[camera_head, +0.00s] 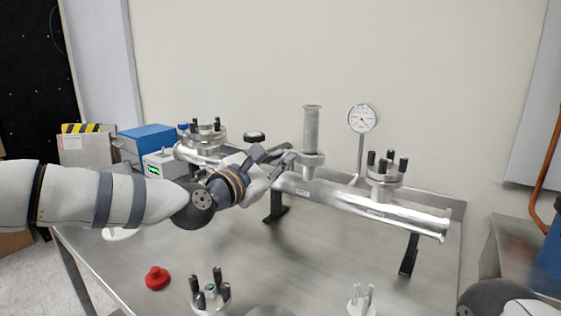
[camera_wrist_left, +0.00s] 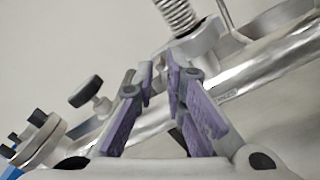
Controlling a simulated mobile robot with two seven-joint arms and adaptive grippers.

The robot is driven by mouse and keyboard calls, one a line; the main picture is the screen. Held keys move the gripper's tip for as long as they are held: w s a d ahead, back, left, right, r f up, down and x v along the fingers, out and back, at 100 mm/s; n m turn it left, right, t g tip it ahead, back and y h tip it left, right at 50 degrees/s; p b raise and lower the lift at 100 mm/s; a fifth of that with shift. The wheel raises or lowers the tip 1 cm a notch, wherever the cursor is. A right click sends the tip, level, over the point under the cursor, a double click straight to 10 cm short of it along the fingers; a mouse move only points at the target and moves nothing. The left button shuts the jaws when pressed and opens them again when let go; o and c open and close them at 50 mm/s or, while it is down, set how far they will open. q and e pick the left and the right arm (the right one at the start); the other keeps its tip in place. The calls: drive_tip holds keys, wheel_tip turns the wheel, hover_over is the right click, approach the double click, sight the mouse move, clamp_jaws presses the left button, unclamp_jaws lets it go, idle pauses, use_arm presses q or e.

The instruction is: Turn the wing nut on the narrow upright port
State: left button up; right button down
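The narrow upright port (camera_head: 311,132) is a ribbed metal tube standing on the horizontal pipe. A clamp (camera_head: 313,158) joins it at its base; in the left wrist view the ribbed tube (camera_wrist_left: 179,14) and clamp (camera_wrist_left: 196,42) are at the top. My left gripper (camera_head: 285,156) reaches in from the left and is right beside that clamp. In the left wrist view its two purple-grey fingers (camera_wrist_left: 160,72) have a narrow gap between their tips, just below the clamp. The wing nut is not clearly visible; the fingertips may hide it. I cannot tell whether they grip it. My right gripper is out of view.
The metal pipe (camera_head: 367,206) runs across the table (camera_head: 330,262) on dark legs. A dial gauge (camera_head: 362,118) stands behind it. Flanges with black-tipped bolts sit at left (camera_head: 206,135) and right (camera_head: 386,173). A dark knob (camera_head: 254,136) is left of the port. A red cap (camera_head: 157,278) lies in front.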

use_arm(q)
drive_tip(key=shift+w+d, duration=0.25)
drive_tip(key=shift+w, duration=0.15)
clamp_jaws()
